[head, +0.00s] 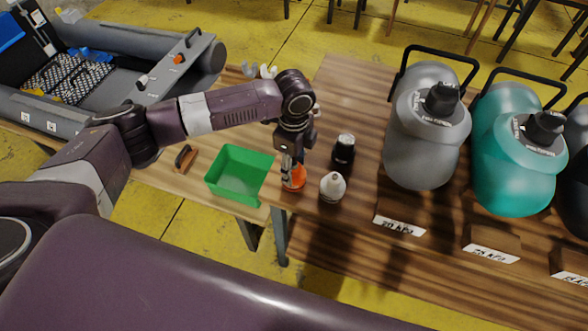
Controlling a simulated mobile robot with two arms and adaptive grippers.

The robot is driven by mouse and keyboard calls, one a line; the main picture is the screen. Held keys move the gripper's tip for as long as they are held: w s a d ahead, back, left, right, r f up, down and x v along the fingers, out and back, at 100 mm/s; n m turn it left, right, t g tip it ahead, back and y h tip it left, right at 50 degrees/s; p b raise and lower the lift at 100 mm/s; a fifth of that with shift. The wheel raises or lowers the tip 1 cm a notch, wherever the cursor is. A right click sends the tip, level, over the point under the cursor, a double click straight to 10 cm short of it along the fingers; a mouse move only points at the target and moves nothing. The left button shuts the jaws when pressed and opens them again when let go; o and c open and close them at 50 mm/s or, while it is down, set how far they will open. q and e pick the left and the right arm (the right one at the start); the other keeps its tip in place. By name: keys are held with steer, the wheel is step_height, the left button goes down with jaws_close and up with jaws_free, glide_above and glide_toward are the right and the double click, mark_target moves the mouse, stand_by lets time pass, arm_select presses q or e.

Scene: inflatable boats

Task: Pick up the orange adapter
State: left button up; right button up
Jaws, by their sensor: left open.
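The orange adapter (294,179) is a small orange piece on the wooden table, just right of the green tray. My left gripper (290,172) points down right at it, its fingers overlapping the adapter in the head view. The gripper is open, and part of the adapter is hidden behind the fingers. I cannot tell whether the fingers touch it. My right gripper is not in view.
Large grey (420,145) and teal (510,170) jugs stand farther right. A grey inflatable boat (130,40) lies at the upper left.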

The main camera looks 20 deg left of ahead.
arm_select(q)
steer(key=shift+c, duration=0.5)
steer(key=c, duration=1.2)
steer(key=shift+r, duration=0.1)
